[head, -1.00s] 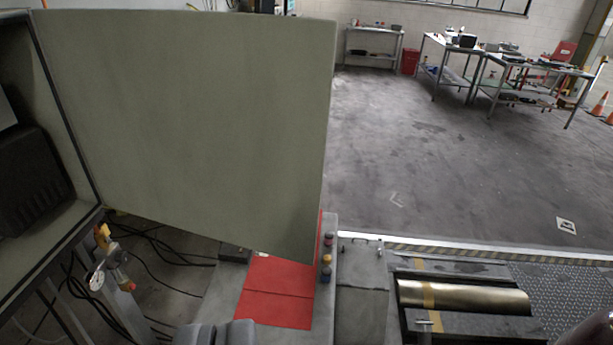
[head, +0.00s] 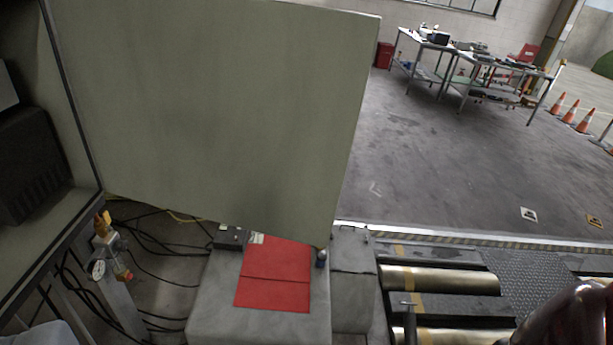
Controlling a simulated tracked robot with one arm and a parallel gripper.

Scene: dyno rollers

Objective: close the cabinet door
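The cabinet door (head: 215,110) is a large flat grey-green panel that stands open. It fills the upper left and middle of the head view. Its left edge meets the open cabinet (head: 55,215), where a dark box-shaped item (head: 35,165) sits inside. The door's free right edge reaches out over the grey block and red panel below. I cannot make out my gripper's fingers, and I see nothing touching the door.
A red panel (head: 275,275) lies on a grey block (head: 215,305) below the door. Metal rollers (head: 440,280) lie at the lower right. A gauge (head: 98,269) and cables are under the cabinet. Workbenches (head: 470,60) and orange cones (head: 570,112) stand far off; the floor (head: 440,150) between is clear.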

